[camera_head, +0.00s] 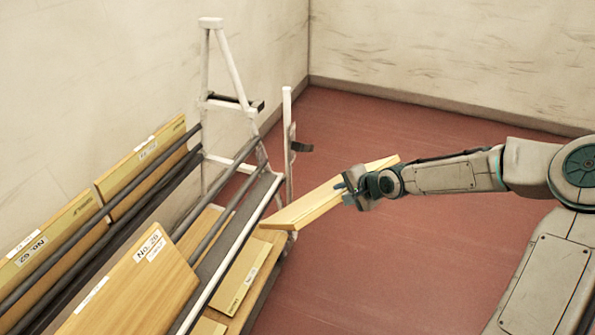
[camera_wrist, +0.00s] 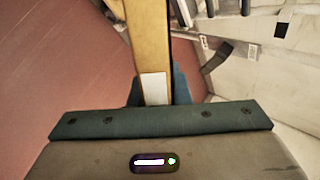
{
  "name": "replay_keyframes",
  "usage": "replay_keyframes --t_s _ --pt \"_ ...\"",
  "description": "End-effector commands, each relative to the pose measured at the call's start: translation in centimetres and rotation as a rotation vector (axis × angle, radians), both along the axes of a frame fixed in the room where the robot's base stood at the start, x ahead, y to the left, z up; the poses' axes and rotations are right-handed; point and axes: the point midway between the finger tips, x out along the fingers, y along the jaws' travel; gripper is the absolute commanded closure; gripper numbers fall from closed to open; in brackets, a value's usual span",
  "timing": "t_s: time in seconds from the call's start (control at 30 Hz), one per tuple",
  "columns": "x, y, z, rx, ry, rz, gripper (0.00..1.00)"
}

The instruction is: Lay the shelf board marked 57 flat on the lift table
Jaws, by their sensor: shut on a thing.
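My gripper (camera_head: 357,187) is shut on a long, pale wooden board (camera_head: 318,203) and holds it in the air to the right of the rack. In the head view the board slants from lower left to upper right. In the wrist view the held board (camera_wrist: 148,45) runs away from the jaws, with a blank-looking white label (camera_wrist: 154,88) on its edge near the jaws. I cannot read any number on it, so I cannot tell whether it is marked 57. No lift table can be made out in either view.
A white-and-grey rack (camera_head: 232,70) with dark rails stands at left, against the wall. It holds several boards, including one marked No. 20 (camera_head: 135,285) and one marked No. 62 (camera_head: 50,240). The red floor (camera_head: 440,265) to the right is clear.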

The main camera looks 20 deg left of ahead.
Motion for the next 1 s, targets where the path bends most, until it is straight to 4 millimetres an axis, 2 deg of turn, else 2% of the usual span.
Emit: replay_keyframes --t_s 0.37,0.63,0.8,1.0 --pt "0.1 5.6 1.8 0.266 -0.214 -0.159 1.00" --pt "-0.8 10.4 5.1 0.488 -0.429 -0.255 1.00" --pt "-1.7 12.0 7.4 0.565 -0.502 -0.263 1.00" --pt "-2.1 12.4 8.5 0.590 -0.520 -0.260 1.00"
